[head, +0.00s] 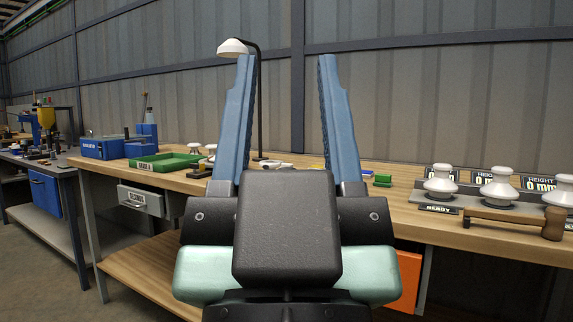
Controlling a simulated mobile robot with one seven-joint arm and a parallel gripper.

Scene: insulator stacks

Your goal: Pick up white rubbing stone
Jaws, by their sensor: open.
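My gripper (286,62) is open and empty. Its two blue fingers point up in front of the workbench, with a wide gap between them. A small, flat white piece (277,164) lies on the bench top, seen through the gap between the fingers. It may be the white rubbing stone, but it is too small to tell for sure. The gripper is nearer to me than this piece and not touching it. My gripper body and left finger hide part of the bench around it.
The wooden bench (400,204) has a green tray (168,161) at left and a small green block (383,180) right of my fingers. White insulators (440,184) stand at right behind a wooden-handled tool (500,218). A black-stemmed lamp (234,47) rises behind my left finger.

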